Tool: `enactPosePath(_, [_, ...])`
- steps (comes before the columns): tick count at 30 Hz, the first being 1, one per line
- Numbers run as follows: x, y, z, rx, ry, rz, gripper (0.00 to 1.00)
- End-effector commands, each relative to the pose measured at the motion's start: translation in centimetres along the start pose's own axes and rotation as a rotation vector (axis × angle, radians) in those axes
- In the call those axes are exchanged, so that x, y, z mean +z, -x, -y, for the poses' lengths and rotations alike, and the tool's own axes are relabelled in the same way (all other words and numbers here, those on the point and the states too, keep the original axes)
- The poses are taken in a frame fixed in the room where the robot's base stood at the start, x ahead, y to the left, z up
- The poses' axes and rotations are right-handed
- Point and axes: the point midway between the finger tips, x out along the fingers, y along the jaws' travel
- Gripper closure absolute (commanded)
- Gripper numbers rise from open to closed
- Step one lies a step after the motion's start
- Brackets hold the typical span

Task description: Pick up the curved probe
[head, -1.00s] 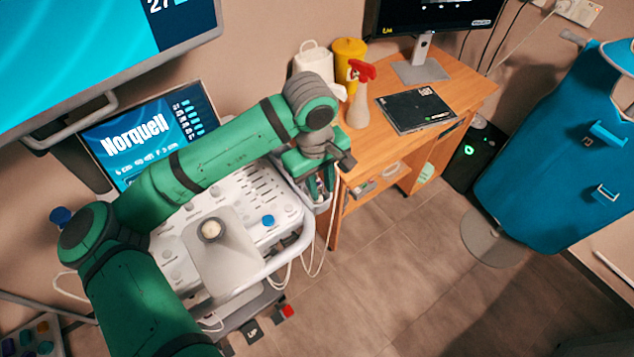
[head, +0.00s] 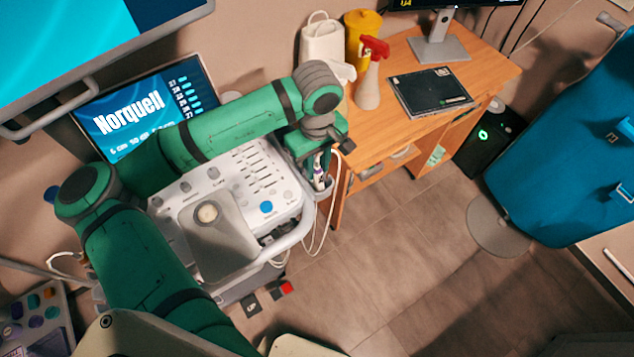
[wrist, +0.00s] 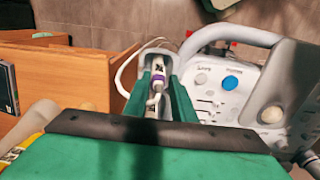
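A white probe with a purple band and dark marks (wrist: 158,76) stands in a grey holder (wrist: 145,62) on the side of the ultrasound console. I cannot tell its curve from here. In the head view the probe (head: 319,182) shows just under my gripper (head: 318,168). In the wrist view my gripper (wrist: 159,92) has its two green fingers apart, one on each side of the probe, with gaps visible. The fingers are above the holder. The probe's lower part is hidden inside the holder.
The console panel (head: 245,180) with a grey handle rail (head: 290,243) lies beside the holder. A cable loops by the holder. The wooden desk (head: 390,120) stands close on the right, with a spray bottle (head: 369,85) and a dark case (head: 430,90). Floor is open in front.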

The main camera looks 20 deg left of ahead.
Motion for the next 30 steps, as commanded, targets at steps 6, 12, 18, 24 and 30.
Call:
enactPosePath(6, [-0.2,-3.1,-0.2,-0.003,-0.003,0.000,0.77])
enactPosePath(12, [-0.2,-4.6,-0.2,0.000,-0.002,-0.001,0.77])
enactPosePath(18, [-0.3,-4.6,-0.2,0.000,-0.001,-0.001,0.77])
enactPosePath(24, [-0.2,-4.6,-0.2,-0.001,-0.001,0.000,1.00])
enactPosePath(30, [-0.3,-4.6,-0.2,0.000,-0.001,-0.001,1.00])
